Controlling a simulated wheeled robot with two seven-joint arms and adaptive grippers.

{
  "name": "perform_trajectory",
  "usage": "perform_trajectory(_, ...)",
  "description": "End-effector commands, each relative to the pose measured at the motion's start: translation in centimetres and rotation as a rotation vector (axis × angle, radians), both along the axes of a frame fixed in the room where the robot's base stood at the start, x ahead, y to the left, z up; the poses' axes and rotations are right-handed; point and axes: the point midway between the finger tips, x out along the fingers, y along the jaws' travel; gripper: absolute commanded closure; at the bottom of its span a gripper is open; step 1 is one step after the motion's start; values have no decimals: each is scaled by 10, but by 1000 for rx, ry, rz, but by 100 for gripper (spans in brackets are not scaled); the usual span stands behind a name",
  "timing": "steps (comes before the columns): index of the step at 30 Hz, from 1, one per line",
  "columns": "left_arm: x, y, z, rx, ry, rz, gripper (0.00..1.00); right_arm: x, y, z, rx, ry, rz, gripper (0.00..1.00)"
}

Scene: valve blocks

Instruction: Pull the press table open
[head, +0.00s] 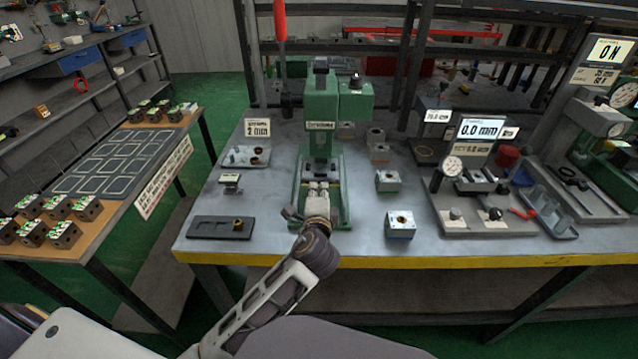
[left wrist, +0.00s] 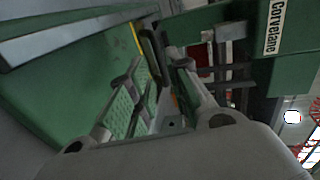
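The green press (head: 321,106) stands at the middle of the bench. Its green base and rails (head: 338,205) run toward the front edge. My left gripper (head: 318,187) is over the front part of the base, below the press head. The left wrist view shows its two fingers (left wrist: 160,72) apart, pointing at the press. A dark bar-like handle (left wrist: 150,48) shows near and between the fingertips; I cannot tell whether they touch it. The press table is mostly hidden behind my gripper in the head view. My right gripper is not in view.
A dark tray (head: 210,228) and a small gauge sign (head: 257,128) lie left of the press. The bench's yellow front edge (head: 400,262) is clear.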

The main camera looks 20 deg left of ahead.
Motion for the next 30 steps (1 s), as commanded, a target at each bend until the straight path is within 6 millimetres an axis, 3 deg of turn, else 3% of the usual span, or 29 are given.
perform_trajectory(15,50,15,-11,0,-1,1,81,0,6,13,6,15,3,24)
perform_trajectory(30,58,17,-13,0,0,0,81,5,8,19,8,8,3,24)
